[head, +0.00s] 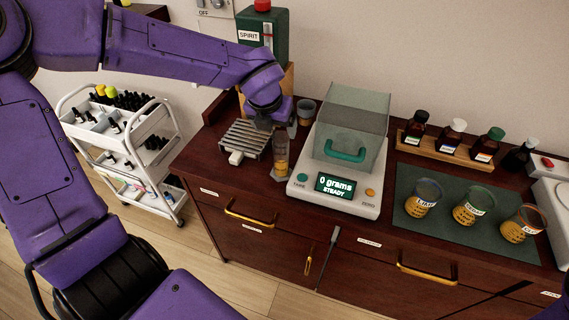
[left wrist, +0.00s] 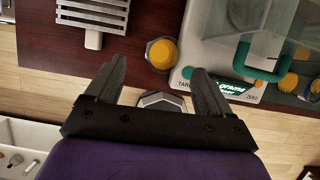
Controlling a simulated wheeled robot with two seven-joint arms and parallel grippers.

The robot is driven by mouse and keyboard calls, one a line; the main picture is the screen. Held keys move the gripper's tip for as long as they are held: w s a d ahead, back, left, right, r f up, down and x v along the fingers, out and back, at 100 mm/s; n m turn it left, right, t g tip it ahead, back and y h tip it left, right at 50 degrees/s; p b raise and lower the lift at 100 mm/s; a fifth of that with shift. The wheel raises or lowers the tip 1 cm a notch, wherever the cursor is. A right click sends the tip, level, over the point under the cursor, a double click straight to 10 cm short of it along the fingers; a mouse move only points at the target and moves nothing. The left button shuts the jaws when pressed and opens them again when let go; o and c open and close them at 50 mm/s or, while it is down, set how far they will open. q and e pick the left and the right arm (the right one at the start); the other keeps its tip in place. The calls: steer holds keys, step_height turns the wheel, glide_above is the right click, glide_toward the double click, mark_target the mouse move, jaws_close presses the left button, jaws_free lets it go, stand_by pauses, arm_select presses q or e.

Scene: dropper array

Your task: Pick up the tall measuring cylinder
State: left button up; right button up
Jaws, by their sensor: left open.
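The tall measuring cylinder (head: 281,158) stands upright on the dark wood top, between the metal grate and the scale. It is clear, with amber liquid low inside and a six-sided foot. My left gripper (head: 281,121) is open, pointing down at its upper end. The fingers partly hide that end, and no grasp shows. In the left wrist view, the cylinder's foot and amber liquid (left wrist: 162,53) lie just past and between the spread fingertips of my left gripper (left wrist: 159,66). A pale angular shape shows between the fingers near the palm; I cannot tell what it is. My right gripper is not seen.
The scale (head: 335,193) with its clear hood stands close right of the cylinder. The grate (head: 245,140) is close left, and a cup (head: 306,112) stands behind. A green spirit container (head: 264,35) is at the back. Several labelled beakers stand on a green mat (head: 440,233).

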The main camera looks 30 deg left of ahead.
mark_target(281, 141)
arm_select(q)
steer(key=b+x, duration=0.2)
steer(key=shift+s+f, duration=0.15)
steer(key=shift+f, duration=0.2)
steer(key=x, duration=0.5)
steer(key=shift+d+p, duration=0.3)
steer(key=shift+d, duration=0.05)
steer(key=shift+w+f, duration=0.2)
steer(key=shift+w, duration=0.1)
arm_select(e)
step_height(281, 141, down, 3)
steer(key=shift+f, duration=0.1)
arm_select(q)
steer(key=c, duration=1.4)
steer(key=shift+r, duration=0.15)
